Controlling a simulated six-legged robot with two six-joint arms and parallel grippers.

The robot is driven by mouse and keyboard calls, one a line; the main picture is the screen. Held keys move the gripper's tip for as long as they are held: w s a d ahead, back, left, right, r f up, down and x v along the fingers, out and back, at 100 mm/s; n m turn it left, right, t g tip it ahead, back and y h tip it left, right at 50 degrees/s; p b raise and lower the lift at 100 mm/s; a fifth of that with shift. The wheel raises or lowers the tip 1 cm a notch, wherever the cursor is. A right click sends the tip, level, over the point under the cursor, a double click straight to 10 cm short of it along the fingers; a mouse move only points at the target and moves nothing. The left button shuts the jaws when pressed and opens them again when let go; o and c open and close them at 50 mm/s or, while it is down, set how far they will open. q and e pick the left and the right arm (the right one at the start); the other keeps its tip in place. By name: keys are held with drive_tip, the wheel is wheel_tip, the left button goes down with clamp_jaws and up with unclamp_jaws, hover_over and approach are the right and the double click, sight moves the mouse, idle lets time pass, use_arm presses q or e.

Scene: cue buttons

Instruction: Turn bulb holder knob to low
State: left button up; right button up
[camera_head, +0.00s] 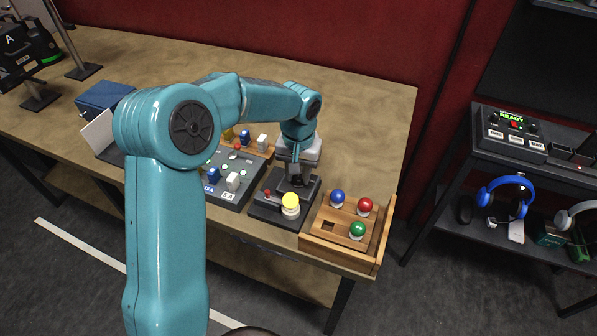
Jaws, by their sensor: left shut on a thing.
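The bulb holder (268,208) is a dark box near the table's front edge. A yellow bulb (290,203) stands upright in a white socket at its front right. A small red lever or switch (267,194) shows on its left side. My left gripper (296,180) points down at the rear of the holder and is shut on the knob there. The gripper hides most of the knob, so its setting does not show. My right gripper is not in view.
A wooden tray (312,240) with blue, red and green bulbs stands to the right of the holder. A grey board (222,197) with fuse-like blocks lies to its left. A blue box (105,96) sits further left. A shelf with headphones (500,192) stands at right.

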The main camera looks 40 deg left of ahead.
sight(299, 177)
use_arm(q)
drive_tip(key=shift+m, duration=2)
drive_tip(key=o, duration=1.1)
drive_tip(key=shift+c, duration=0.2)
drive_tip(key=shift+r, duration=0.1)
wheel_tip(299, 177, up, 16)
drive_tip(key=shift+r+p, duration=0.15)
drive_tip(key=shift+p, duration=0.15)
